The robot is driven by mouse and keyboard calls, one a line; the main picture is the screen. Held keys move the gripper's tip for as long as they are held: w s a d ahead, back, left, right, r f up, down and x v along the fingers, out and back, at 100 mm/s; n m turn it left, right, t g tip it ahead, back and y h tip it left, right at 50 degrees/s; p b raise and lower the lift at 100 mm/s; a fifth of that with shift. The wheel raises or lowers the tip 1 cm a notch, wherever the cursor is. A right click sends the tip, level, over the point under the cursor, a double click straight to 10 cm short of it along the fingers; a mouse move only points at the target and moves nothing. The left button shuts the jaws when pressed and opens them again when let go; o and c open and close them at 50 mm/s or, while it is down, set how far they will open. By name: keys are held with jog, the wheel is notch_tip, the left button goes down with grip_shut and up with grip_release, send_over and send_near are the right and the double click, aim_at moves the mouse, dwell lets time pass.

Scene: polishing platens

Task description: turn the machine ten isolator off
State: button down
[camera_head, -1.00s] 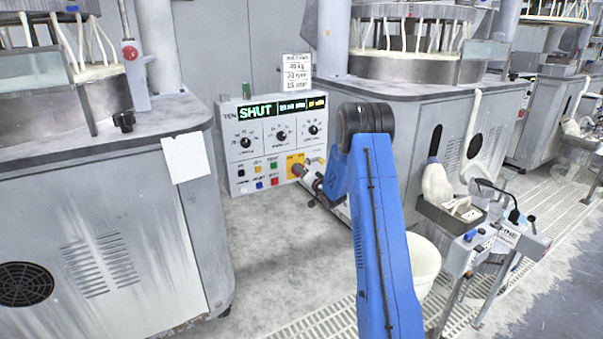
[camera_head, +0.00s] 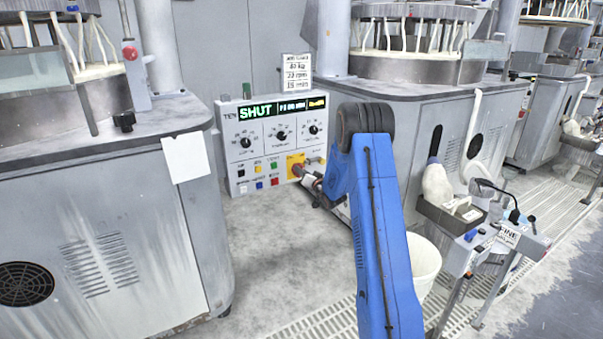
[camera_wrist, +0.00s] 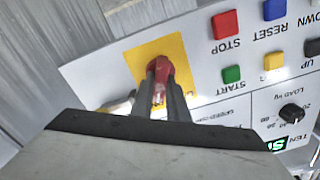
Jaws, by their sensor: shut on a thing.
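The machine ten panel (camera_head: 262,150) is a light box marked TEN, with a green display reading SHUT. Its isolator is a red handle (camera_wrist: 158,70) on a yellow plate (camera_wrist: 146,54) at the panel's lower right corner; the plate also shows in the head view (camera_head: 291,159). My gripper (camera_wrist: 161,84) is shut on the red handle, one dark finger on each side. In the head view my gripper (camera_head: 306,176) reaches the handle from the right, and my blue arm hides part of the area beside it. The isolator's position marks are not readable.
A red STOP button (camera_wrist: 225,24) and a green START button (camera_wrist: 232,74) sit close beside the isolator. Polishing machines stand left (camera_head: 95,230) and right (camera_head: 400,125) of the panel. A white bucket (camera_head: 424,262) stands behind my arm. The floor before the panel is clear.

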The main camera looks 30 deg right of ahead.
jog(key=n, duration=0.7)
jog(key=shift+a, duration=0.15)
jog(key=n, duration=0.3)
jog(key=shift+a+n, duration=0.1)
jog(key=shift+n, duration=0.3)
jog(key=shift+f+n, duration=0.15)
jog(key=shift+n, duration=1.65)
jog(key=shift+a, duration=0.1)
jog(key=c, duration=1.7)
grip_release()
jog(key=shift+s, duration=0.2)
jog(key=s, duration=1.7)
jog(key=shift+d, duration=0.3)
